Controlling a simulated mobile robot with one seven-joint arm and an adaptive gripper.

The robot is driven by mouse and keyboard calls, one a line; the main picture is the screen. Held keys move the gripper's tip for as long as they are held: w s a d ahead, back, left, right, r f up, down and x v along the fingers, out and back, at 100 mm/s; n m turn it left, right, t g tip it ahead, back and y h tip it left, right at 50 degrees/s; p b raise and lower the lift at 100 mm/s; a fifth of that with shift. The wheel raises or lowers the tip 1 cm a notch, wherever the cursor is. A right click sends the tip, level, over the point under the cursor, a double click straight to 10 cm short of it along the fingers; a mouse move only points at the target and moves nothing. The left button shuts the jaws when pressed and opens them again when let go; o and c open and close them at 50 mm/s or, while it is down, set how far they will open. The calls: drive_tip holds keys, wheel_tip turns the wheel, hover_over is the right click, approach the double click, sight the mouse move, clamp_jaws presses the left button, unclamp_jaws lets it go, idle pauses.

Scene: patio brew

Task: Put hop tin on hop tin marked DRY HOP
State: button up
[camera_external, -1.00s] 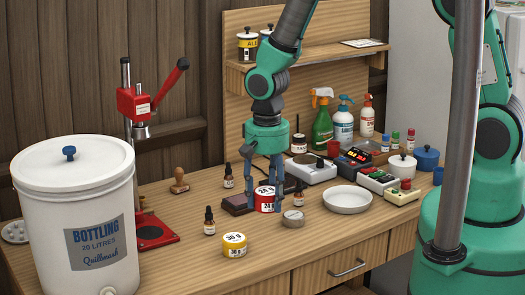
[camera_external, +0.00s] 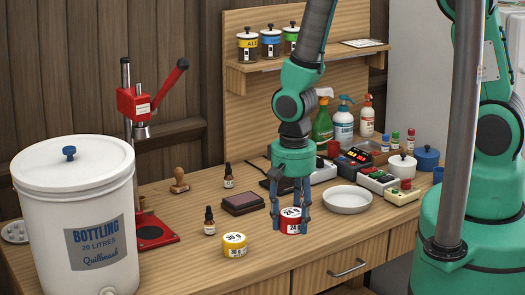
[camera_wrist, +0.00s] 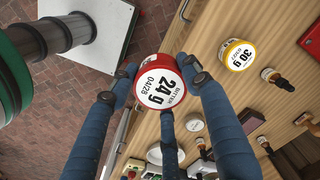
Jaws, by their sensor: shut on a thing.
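A red tin (camera_external: 291,221) with a white lid label is between the fingers of my gripper (camera_external: 290,228), which is shut on it. In the wrist view the red tin (camera_wrist: 160,85) reads "BITTER 24 g 04/28" and looks raised above the bench, near its front edge. A yellow tin (camera_external: 234,245) with a white "30 g" label stands on the bench to the left of my gripper, apart from it. It also shows in the wrist view (camera_wrist: 238,55), where its smaller print is too small to read. I can read no DRY HOP marking.
A dropper bottle (camera_external: 210,223) stands just behind the yellow tin, and a dark ink pad (camera_external: 242,203) lies further back. A white dish (camera_external: 347,200) is to the right. The white bottling bucket (camera_external: 75,215) fills the left. Bare wood surrounds the yellow tin's front.

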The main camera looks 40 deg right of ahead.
drive_tip(key=shift+f, duration=0.75)
drive_tip(key=shift+w, duration=0.1)
drive_tip(key=p, duration=0.2)
hover_over(234, 238)
drive_tip(key=shift+f, duration=0.75)
drive_tip(key=shift+f+p, duration=0.35)
drive_tip(key=shift+f, duration=1.4)
drive_tip(key=shift+f, duration=0.2)
drive_tip(key=o, duration=1.2)
